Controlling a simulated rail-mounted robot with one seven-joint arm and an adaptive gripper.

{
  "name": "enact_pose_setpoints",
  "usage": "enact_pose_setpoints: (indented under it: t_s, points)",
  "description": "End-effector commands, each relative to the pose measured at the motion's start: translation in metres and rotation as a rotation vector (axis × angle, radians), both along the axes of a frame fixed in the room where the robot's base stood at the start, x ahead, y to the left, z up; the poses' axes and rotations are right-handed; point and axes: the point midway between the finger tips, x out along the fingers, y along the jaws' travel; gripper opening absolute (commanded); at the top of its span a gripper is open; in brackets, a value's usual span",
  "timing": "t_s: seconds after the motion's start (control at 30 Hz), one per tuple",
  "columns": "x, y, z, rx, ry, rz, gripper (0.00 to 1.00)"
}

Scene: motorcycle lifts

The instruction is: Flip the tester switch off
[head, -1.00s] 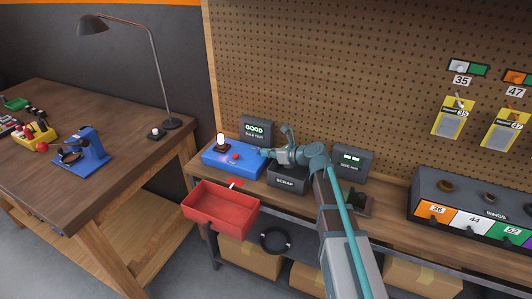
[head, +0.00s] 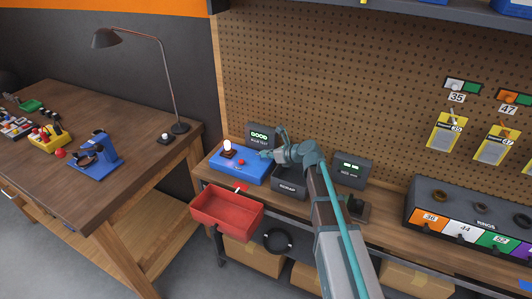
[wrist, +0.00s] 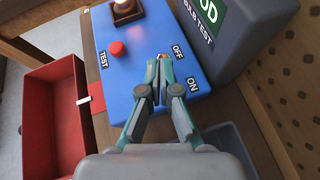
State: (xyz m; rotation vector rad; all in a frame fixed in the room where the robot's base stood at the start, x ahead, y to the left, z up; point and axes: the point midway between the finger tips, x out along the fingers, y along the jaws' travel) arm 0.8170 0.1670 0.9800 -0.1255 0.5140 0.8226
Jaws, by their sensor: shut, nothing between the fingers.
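The blue tester (head: 243,171) sits on the workbench below the pegboard; it also fills the middle of the wrist view (wrist: 120,75). It carries a bulb that looks lit (head: 227,147), a red button (wrist: 117,48) marked TEST, and OFF and ON labels. My gripper (wrist: 162,60) is shut and empty, its fingertips over the tester's top between the OFF label (wrist: 178,52) and the ON label (wrist: 193,86). The switch is mostly hidden by the fingertips; I cannot tell its position or whether they touch it. My gripper is at the tester's right end in the head view (head: 266,154).
A dark display reading GOOD (head: 260,136) stands close behind the tester. A black SCRAP bin (head: 289,184) is to its right, and a red tray (head: 227,212) sticks out in front. A second display box (head: 348,170) stands beyond my arm.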

Motion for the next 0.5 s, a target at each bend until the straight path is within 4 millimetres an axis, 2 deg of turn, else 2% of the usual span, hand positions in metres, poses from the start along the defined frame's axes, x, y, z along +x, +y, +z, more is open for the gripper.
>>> enact_pose_setpoints:
  t_s: [0.17,0.5]
  points:
    - [0.0041,0.0089,0.006,0.0,0.001,0.002,0.0]
    - [0.0033,0.0076,0.0058,0.0,0.0,0.001,0.0]
